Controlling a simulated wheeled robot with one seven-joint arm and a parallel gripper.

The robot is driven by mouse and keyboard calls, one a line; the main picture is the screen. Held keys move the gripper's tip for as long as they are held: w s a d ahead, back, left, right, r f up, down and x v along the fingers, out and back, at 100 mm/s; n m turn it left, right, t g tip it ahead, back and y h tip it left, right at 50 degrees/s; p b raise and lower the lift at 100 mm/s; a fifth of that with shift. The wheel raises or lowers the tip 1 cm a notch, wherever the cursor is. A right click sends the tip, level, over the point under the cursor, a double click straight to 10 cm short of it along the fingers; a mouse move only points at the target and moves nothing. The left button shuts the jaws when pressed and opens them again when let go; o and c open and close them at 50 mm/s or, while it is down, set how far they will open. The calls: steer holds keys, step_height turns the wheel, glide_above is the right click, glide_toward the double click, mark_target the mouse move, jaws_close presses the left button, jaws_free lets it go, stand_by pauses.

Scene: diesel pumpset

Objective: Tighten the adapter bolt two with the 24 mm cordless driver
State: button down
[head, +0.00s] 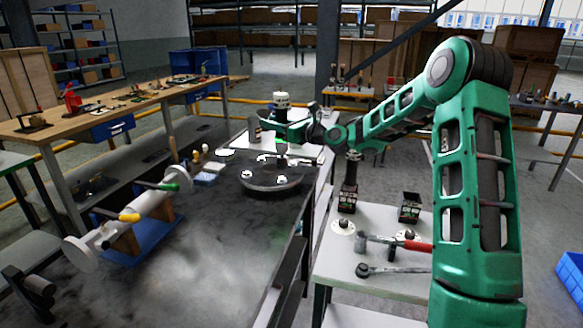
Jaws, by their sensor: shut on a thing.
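My gripper (291,131), at the end of the green arm, is shut on an upright tool that I take to be the cordless driver. The tool's pale top (282,100) shows above the gripper, and its dark lower end (282,160) points down over a dark round adapter plate (270,188). The plate lies on the dark bench, with several small bolts or pale spots on its top. One bolt-like spot (252,180) is at its front. The tool's tip is close above the plate's middle or back; I cannot tell whether it touches a bolt, nor which bolt is number two.
A white side table (345,290) at the right holds a red-handled hammer (395,243), a ratchet (385,270) and two dark chargers or holders (410,207).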

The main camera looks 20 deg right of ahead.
stand_by(0.3)
steer(key=w+d+m+t+h, duration=0.2)
steer(key=w+d+m+h, duration=0.4)
steer(key=w+d+h, duration=0.3)
steer(key=w+d, duration=0.1)
steer(key=w, duration=0.2)
steer(key=shift+r+t, duration=0.35)
steer(key=shift+t, duration=0.05)
steer(key=shift+d, duration=0.1)
steer(key=shift+f, duration=2.35)
steer(key=shift+s+f, duration=0.15)
steer(key=shift+f, duration=0.65)
stand_by(1.4)
